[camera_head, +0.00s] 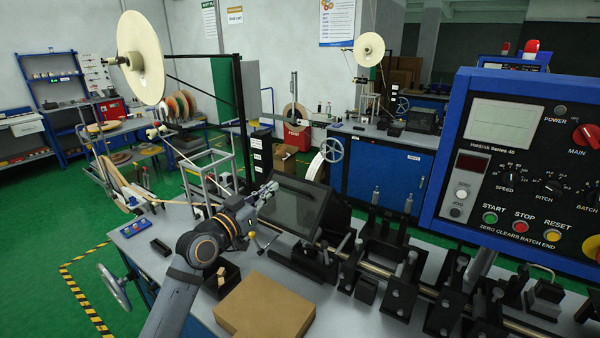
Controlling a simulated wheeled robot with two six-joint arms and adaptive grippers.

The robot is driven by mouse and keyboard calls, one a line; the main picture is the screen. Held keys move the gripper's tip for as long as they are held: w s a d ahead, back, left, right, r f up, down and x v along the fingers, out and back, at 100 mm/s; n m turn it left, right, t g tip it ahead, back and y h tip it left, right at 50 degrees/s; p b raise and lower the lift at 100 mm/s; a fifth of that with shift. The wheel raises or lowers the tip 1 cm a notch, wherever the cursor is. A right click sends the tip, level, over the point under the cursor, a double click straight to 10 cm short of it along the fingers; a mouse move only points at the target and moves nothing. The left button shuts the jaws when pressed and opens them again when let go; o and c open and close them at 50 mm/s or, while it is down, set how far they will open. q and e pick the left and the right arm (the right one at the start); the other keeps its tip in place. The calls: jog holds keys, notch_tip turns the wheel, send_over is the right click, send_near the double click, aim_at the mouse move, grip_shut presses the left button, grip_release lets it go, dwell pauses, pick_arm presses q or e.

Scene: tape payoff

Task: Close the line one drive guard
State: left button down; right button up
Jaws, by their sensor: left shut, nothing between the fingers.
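What looks like the line one drive guard is a dark, glossy, boxy cover (296,209) on the bench, left of the row of machine blocks. Its large dark panel is tilted; I cannot tell whether it is fully down. My left arm comes in from the lower left. My left gripper (270,190) is shut and empty at the cover's upper left edge; I cannot tell whether it touches. The gripper and wrist hide part of the cover's left side. My right gripper is not in view.
A cardboard-brown box (264,306) lies on the bench in front of the cover. A small dark bin (222,279) stands beside my left arm. The blue-framed control panel (530,165) fills the right. A black post (241,125) rises behind my gripper.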

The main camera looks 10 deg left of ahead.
pick_arm(q)
jog(key=a+f+p+x, duration=0.1)
jog(key=p+x, duration=0.3)
jog(key=x, duration=0.6)
jog(key=f, duration=0.2)
jog(key=shift+a+f, duration=0.4)
jog(key=shift+s+f, duration=0.2)
jog(key=shift+s, duration=0.05)
jog(key=shift+w+f, duration=0.1)
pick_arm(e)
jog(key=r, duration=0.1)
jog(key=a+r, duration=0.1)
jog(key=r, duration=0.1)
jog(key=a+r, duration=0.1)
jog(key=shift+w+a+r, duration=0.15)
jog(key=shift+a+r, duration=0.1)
